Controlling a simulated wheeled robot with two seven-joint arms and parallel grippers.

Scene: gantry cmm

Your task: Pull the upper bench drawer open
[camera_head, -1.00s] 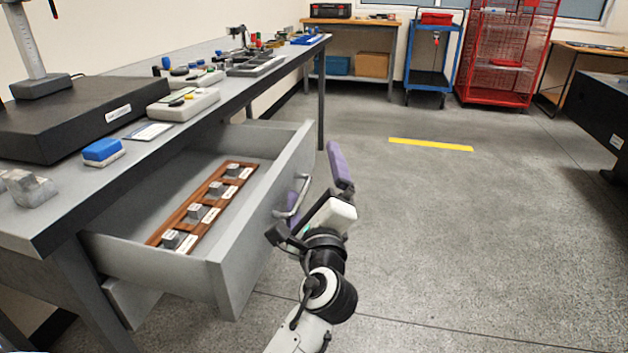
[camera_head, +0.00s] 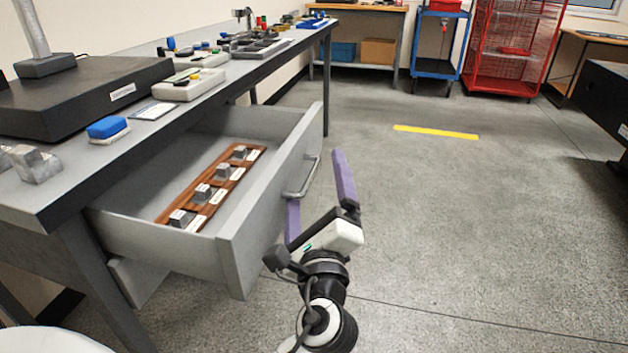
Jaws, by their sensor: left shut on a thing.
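The upper bench drawer (camera_head: 268,205) stands well out from under the grey bench, its inside open to view. Its bar handle (camera_head: 303,178) is on the outer face, towards the right. My left gripper (camera_head: 318,198) has purple fingers and reaches up from below to the handle. It is shut on the handle, with one finger low against the drawer front and the other on the outer side. The exact contact is hard to see. My right gripper is out of view.
A wooden rack (camera_head: 212,188) with several grey blocks lies in the drawer. The bench top (camera_head: 98,178) carries a dark plate (camera_head: 75,95), a blue-topped block (camera_head: 108,128) and small tools. Open grey floor (camera_head: 460,230) lies to the right, with a yellow strip (camera_head: 436,132).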

